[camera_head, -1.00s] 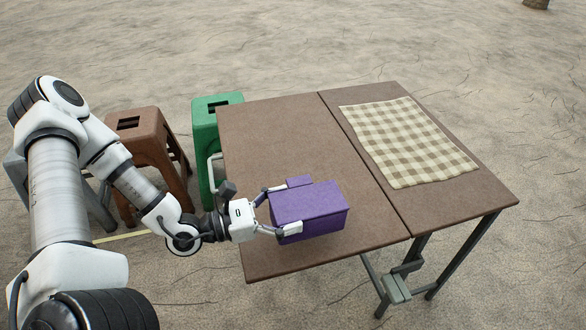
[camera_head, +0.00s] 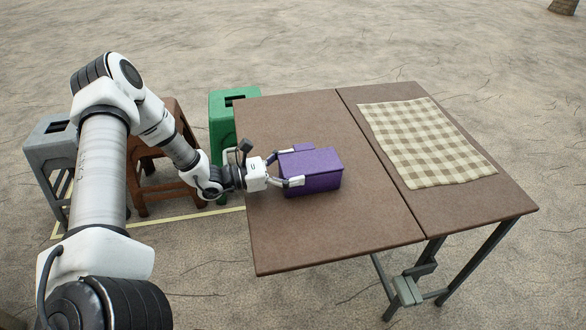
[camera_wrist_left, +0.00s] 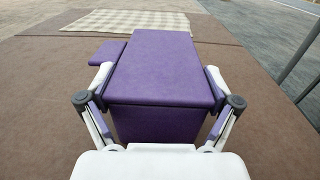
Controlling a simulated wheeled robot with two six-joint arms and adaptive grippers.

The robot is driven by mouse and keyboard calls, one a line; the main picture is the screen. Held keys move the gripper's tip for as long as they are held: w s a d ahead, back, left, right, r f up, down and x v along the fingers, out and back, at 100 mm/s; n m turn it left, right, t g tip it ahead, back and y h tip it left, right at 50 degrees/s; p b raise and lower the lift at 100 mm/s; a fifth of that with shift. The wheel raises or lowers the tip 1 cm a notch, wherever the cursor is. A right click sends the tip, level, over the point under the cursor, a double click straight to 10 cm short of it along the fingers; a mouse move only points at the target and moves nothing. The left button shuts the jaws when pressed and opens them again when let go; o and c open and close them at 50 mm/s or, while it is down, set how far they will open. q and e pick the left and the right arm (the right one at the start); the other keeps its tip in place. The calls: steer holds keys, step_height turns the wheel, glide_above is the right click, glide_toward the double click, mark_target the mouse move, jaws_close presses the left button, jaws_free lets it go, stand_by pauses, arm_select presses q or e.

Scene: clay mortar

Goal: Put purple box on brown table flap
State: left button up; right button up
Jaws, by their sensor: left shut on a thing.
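The purple box (camera_head: 311,171) is at the middle of the left brown table flap (camera_head: 300,238), left of the seam. I cannot tell for sure whether its underside touches the flap. My left gripper (camera_head: 290,168) is shut on the box, with one finger on each side; the box also fills the middle of the left wrist view (camera_wrist_left: 160,68). A smaller purple piece (camera_wrist_left: 107,53) sticks out beside the box's left side in that view. My right gripper is not in view.
A checkered cloth (camera_head: 428,140) lies on the right part of the table. A green stool (camera_head: 222,122), a brown stool (camera_head: 152,170) and a grey stool (camera_head: 50,150) stand left of the table. The front of the flap is clear.

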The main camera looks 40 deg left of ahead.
arm_select(q)
steer(key=shift+f, duration=0.1)
steer(key=o, duration=1.5)
steer(key=shift+o, duration=0.2)
steer(key=shift+s+a+r, duration=0.15)
steer(key=shift+s+r, duration=0.05)
steer(key=shift+r, duration=0.05)
steer(key=p+v, duration=0.5)
steer(key=v, duration=0.6)
steer(key=shift+s+a+r, duration=0.1)
steer(key=shift+s, duration=0.15)
steer(key=shift+f, duration=0.2)
